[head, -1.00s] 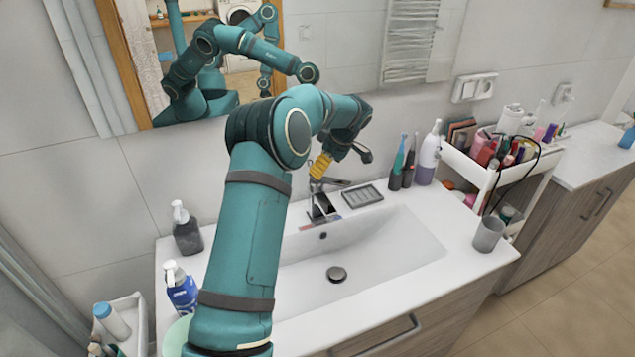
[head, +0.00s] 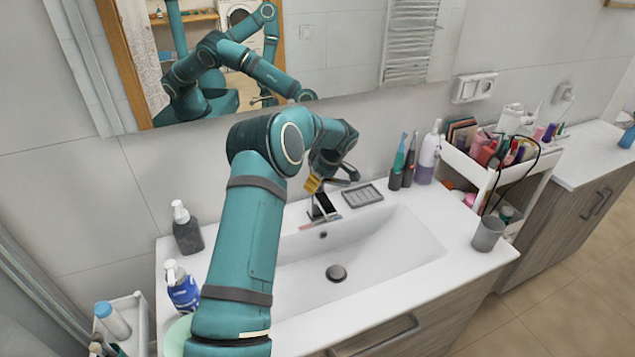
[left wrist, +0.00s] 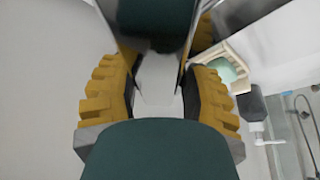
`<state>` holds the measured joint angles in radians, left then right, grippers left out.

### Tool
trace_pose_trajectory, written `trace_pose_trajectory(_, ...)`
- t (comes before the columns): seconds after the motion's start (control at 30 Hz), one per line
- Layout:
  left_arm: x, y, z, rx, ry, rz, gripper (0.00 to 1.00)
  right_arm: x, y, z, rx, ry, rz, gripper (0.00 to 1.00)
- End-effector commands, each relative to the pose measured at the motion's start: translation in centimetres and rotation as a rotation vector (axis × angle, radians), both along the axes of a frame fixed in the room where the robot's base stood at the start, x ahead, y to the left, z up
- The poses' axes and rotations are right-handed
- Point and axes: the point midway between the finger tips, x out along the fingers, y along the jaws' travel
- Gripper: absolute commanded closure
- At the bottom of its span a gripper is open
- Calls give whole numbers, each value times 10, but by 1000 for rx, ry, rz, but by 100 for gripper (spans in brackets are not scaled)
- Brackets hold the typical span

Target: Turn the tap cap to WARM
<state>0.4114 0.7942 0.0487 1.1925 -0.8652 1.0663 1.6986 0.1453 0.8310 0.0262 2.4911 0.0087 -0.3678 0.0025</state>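The chrome tap (head: 322,207) stands at the back rim of the white sink (head: 390,240). Its cap is mostly hidden by my gripper in the head view, and I cannot read a WARM mark. My left gripper (head: 315,185) is right above the tap, pointing down. In the left wrist view its two yellow-padded fingers (left wrist: 158,105) are apart, one on each side of a shiny chrome part (left wrist: 150,60) that mirrors the teal gripper. I cannot tell whether the fingers touch it. My right gripper is not in view.
A soap dish (head: 362,195), toothbrushes (head: 403,165) and a white bottle (head: 428,155) stand right of the tap. A dark dispenser (head: 187,230) and a blue bottle (head: 182,288) stand left. A grey cup (head: 488,235) is at the right edge. The mirror is close behind.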

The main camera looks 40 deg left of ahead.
Motion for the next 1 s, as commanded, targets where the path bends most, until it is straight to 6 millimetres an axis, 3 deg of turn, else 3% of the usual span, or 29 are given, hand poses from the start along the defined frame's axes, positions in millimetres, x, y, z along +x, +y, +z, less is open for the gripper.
trace_pose_trajectory(0.03, 0, 0, 0, 0, 1, 0, 77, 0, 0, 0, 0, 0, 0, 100)
trace_pose_trajectory(0.1, 0, 0, 0, 0, 1, 0, 94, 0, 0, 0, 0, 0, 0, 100)
trace_pose_trajectory(0.47, 0, 0, -1, 1, -1, -60, 94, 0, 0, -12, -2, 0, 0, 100)
trace_pose_trajectory(1.0, -3, 0, -2, 0, 0, -462, 94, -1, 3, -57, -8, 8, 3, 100)
